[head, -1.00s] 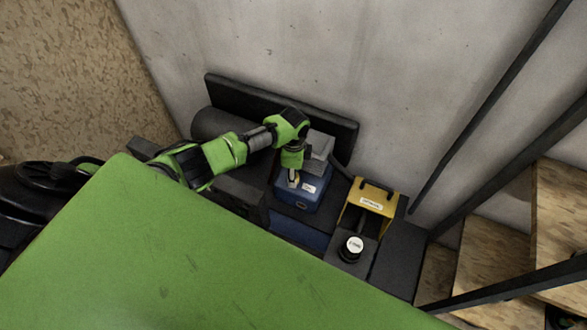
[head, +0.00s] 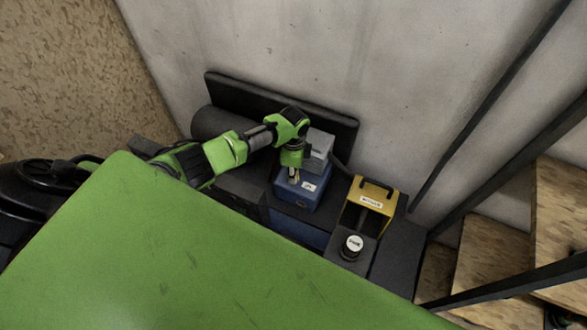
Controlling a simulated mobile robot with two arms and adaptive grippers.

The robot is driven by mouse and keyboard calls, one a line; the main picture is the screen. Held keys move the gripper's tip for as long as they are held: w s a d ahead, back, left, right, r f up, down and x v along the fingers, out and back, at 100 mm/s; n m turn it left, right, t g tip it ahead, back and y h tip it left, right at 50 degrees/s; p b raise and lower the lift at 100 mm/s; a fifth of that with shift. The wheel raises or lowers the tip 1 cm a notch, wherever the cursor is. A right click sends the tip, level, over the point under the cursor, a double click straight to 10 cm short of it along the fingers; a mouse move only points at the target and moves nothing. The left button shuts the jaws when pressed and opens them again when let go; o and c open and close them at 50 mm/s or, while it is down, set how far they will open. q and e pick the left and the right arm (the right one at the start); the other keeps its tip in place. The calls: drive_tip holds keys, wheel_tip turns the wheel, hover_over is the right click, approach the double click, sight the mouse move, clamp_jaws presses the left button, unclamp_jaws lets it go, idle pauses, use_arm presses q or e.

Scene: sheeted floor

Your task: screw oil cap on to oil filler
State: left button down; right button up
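My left arm reaches in from the left. Its gripper (head: 294,176) points down at the top of a blue box-shaped unit (head: 303,197). A small yellowish part shows at the fingertips, too small to identify. I cannot tell whether the fingers are shut on it. A white-topped round cap (head: 354,243) with a dark label sits on a black neck on the dark machine, in front of the yellow housing. I cannot tell which part is the oil filler. My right gripper is not in view.
A yellow housing (head: 370,201) with a dark handle stands right of the blue unit. A grey box (head: 318,148) is behind the gripper. A large green surface (head: 190,250) fills the foreground. Wooden steps (head: 490,240) and black rails are at the right.

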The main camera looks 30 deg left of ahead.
use_arm(q)
drive_tip(key=m+b, duration=0.1)
drive_tip(key=m, duration=0.3)
drive_tip(key=m+b, duration=0.1)
drive_tip(key=m, duration=0.3)
drive_tip(key=shift+f+m, duration=0.1)
drive_tip(key=shift+m, duration=0.2)
drive_tip(key=m+b, duration=0.2)
drive_tip(key=m, duration=0.3)
drive_tip(key=shift+w+m, duration=0.1)
drive_tip(key=shift+m, duration=0.2)
drive_tip(key=m+b, duration=0.1)
drive_tip(key=m, duration=0.2)
drive_tip(key=c, duration=1.6)
unclamp_jaws()
drive_tip(key=shift+c, duration=0.9)
